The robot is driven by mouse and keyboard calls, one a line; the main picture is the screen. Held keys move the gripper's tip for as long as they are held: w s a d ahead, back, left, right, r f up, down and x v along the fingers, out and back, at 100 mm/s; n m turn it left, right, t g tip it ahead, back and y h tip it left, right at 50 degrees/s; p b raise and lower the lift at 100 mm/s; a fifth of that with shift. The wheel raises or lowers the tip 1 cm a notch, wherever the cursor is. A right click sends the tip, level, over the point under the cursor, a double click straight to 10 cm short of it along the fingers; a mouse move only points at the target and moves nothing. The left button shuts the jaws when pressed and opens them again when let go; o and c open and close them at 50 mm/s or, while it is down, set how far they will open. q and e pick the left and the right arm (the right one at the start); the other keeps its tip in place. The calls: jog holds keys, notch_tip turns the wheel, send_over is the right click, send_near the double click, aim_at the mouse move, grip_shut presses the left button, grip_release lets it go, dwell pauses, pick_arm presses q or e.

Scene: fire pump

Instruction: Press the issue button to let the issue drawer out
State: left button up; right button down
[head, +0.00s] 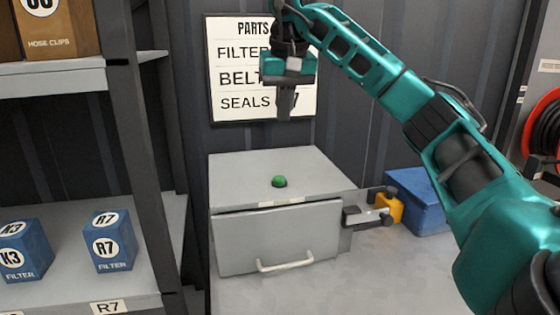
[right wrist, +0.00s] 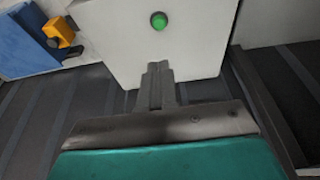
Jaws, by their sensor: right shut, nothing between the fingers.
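The green issue button (head: 279,181) sits on top of a grey metal cabinet (head: 235,170). The issue drawer (head: 240,242), with a pale handle (head: 285,263), is flush in the cabinet's front and looks closed. My right gripper (head: 285,112) points down above the button, clear of it, with its fingers together and empty. In the right wrist view the green button (right wrist: 159,21) lies beyond the shut fingertips (right wrist: 158,68), with a gap between them. My left gripper is not in view.
A shelf (head: 110,285) with blue filter boxes (head: 110,240) stands at the left. A yellow and black fitting (head: 386,208) and a blue box (head: 420,205) are right of the cabinet. A parts sign (head: 232,100) hangs on the wall behind.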

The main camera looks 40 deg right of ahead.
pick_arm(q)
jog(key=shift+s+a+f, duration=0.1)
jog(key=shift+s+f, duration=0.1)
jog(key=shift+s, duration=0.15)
pick_arm(e)
jog(key=shift+s+a, duration=0.1)
jog(key=b, duration=0.2)
send_near(280, 177)
jog(key=x, duration=0.5)
jog(key=shift+w+f, duration=0.15)
jog(key=shift+w, duration=0.1)
jog(key=shift+f, duration=0.55)
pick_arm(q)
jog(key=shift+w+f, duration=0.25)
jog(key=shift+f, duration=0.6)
pick_arm(e)
jog(key=shift+f, duration=0.1)
